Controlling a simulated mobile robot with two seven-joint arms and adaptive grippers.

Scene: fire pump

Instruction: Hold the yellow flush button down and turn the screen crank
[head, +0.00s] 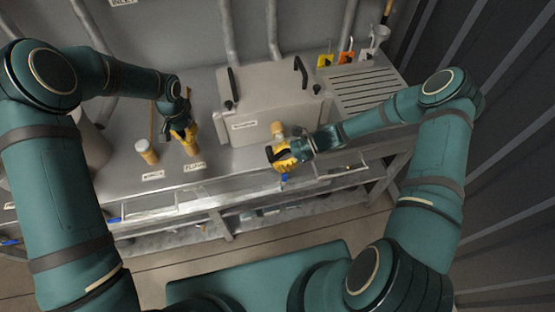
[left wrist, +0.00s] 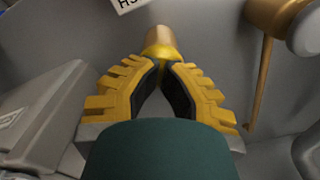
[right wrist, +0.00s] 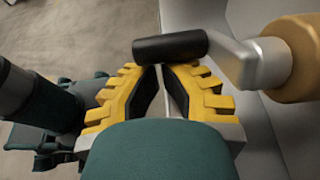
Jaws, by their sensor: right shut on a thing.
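The yellow flush button shows in the left wrist view (left wrist: 160,50) as a yellow cap on a tan post; in the head view its post (head: 191,148) stands behind a label that seems to read FLUSH. My left gripper (head: 189,133) is over it, its fingertips nearly together at the cap, hiding part of it. The screen crank has a tan hub (head: 278,129), a silver arm (right wrist: 252,62) and a black handle (right wrist: 170,47). My right gripper (head: 272,153) is shut on the black handle, at the front of the grey box.
A second tan post (head: 147,152) stands left of the flush button. A grey box (head: 265,95) with black handles is behind the crank. A slotted drainboard (head: 365,92) and small coloured items (head: 345,57) are at the right. An open rail runs along the bench front.

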